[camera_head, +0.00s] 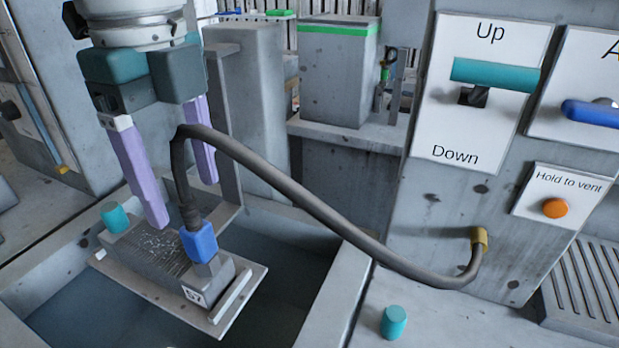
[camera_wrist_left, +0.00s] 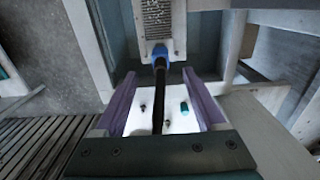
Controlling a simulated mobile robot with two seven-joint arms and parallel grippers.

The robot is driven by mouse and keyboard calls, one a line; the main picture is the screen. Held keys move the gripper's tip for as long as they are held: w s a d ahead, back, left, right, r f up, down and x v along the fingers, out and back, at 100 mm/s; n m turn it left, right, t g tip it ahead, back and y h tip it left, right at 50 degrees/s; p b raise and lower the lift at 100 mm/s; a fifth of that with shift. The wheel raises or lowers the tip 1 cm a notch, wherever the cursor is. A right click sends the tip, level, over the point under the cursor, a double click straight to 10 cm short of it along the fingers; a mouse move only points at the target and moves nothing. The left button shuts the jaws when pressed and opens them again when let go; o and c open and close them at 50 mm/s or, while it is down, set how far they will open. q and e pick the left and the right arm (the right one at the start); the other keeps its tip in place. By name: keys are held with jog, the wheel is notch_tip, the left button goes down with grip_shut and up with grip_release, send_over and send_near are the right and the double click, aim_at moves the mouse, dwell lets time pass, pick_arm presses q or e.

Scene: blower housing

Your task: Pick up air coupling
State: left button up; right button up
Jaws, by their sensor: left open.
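The air coupling (camera_head: 199,242) is a blue piece on the end of a dark hose (camera_head: 300,192). It sits on a grey finned housing (camera_head: 150,249) with a "57" label, on a light plate over a tank. My left gripper (camera_head: 182,200) points down above the housing, its purple fingers spread. In the head view the hose's upright end is close to the fingers, just above the coupling. In the left wrist view the blue coupling (camera_wrist_left: 159,52) lies just beyond the open fingertips (camera_wrist_left: 159,74), and the hose runs between the fingers. My right gripper is not in view.
The hose runs to a brass fitting (camera_head: 479,240) on a grey panel at right. That panel carries an Up/Down lever (camera_head: 492,73) and an orange vent button (camera_head: 555,208). A teal peg (camera_head: 394,321) stands at lower right. The tank rim (camera_head: 345,285) surrounds the plate.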

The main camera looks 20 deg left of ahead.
aim_at(201, 248)
pick_arm(q)
jog(key=f, duration=0.4)
jog(key=shift+s, duration=0.2)
jog(key=f, duration=0.6)
jog(key=shift+w+a, duration=0.15)
jog(key=shift+w, duration=0.1)
jog(key=shift+r, duration=0.1)
jog(key=shift+c, duration=0.3)
grip_shut()
